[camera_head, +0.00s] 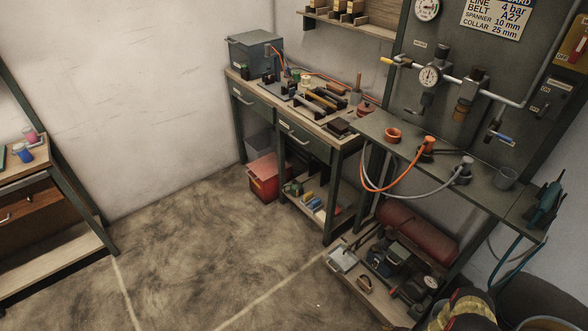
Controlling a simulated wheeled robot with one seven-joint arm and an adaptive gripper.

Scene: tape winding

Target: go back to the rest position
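My gripper and my arm do not show in the head view, so I cannot see their pose or whether anything is held. The task names no object. The view looks down into a workshop corner with a workbench (312,131) along the wall and a dark green shelf stand (480,194) at the right.
A wooden-topped bench (30,175) stands at the left edge. Orange (366,178) and grey (420,196) hoses hang over the stand's front edge. A striped dark and yellow item (467,308) lies at the bottom right. The middle floor is clear.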

